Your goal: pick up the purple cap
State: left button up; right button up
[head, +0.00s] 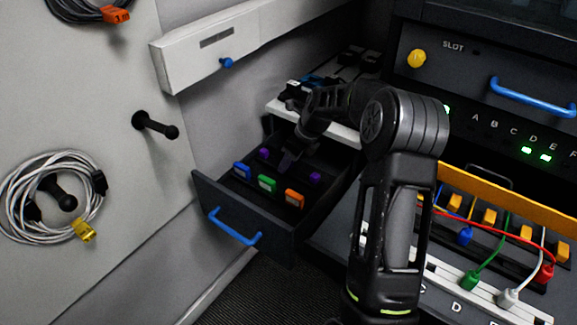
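Two small purple caps show inside the open dark drawer (222,205) in the head view. One purple cap (263,153) is at the back left, and another (316,177) is towards the right side. My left gripper is not in view.
Blue (241,170), green (267,184) and orange (295,198) pieces sit in a row in the drawer. A blue handle (235,228) is on its front. A white ledge (315,122) is behind; a panel with coloured cables (480,250) stands right.

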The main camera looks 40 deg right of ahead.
grip_shut()
dwell(0.3)
dwell(0.3)
notch_tip(320, 180, up, 10)
jog(key=p, duration=0.1)
dwell(0.4)
jog(key=shift+r, duration=0.15)
dwell(0.4)
jog(key=shift+r+p, duration=1.65)
jog(key=shift+p, duration=0.45)
